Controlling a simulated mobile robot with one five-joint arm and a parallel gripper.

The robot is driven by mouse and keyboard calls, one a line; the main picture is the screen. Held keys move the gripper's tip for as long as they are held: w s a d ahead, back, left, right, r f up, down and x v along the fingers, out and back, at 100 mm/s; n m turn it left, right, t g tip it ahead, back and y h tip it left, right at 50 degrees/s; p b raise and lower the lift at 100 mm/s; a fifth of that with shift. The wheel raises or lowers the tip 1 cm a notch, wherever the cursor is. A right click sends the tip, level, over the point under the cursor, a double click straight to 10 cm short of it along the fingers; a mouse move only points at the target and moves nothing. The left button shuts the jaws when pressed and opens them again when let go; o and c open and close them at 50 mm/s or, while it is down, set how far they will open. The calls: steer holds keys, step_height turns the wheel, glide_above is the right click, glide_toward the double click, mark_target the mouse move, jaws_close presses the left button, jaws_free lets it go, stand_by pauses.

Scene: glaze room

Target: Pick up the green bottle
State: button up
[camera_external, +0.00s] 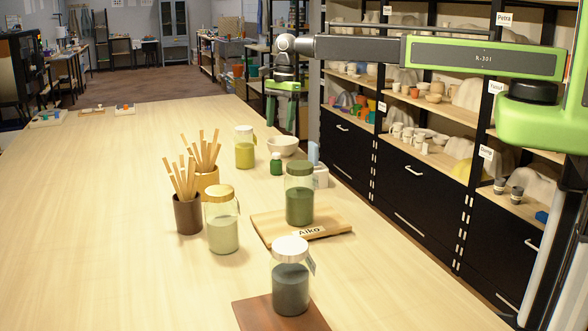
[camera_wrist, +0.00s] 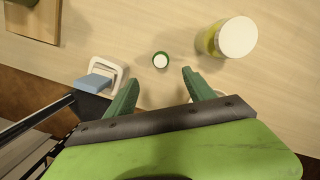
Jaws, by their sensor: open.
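The small green bottle (camera_external: 276,167) with a pale cap stands upright on the table, between the yellow jar and the white bowl. In the wrist view I see the green bottle (camera_wrist: 160,60) from above as a green ring around a white cap. My gripper (camera_external: 282,116) hangs above the far right part of the table, over the bottle's area and clear of it. In the wrist view my gripper (camera_wrist: 160,77) is open and empty. The bottle shows just beyond the fingertips, roughly centred between them.
A yellow jar (camera_external: 244,154) and a white bowl (camera_external: 283,147) stand close to the bottle. A white holder (camera_wrist: 103,70) with a blue item is left of it. Nearer are a green jar (camera_external: 299,204) on a wooden board (camera_external: 337,223) and cups of sticks.

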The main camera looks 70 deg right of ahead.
mark_target(276, 161)
steer(key=f+b, duration=0.4)
steer(key=a+f+b, duration=0.1)
steer(key=f+b, duration=0.3)
steer(key=f, duration=0.1)
steer(key=a+f+b, duration=0.1)
steer(key=f+b, duration=0.3)
steer(key=f, duration=0.1)
steer(key=shift+w+f+b, duration=0.15)
steer(key=shift+w+b, duration=0.15)
steer(key=shift+w, duration=0.05)
steer(key=shift+r, duration=0.2)
steer(key=shift+c, duration=0.4)
jaws_close()
steer(key=shift+r+p, duration=0.1)
steer(key=shift+p, duration=0.2)
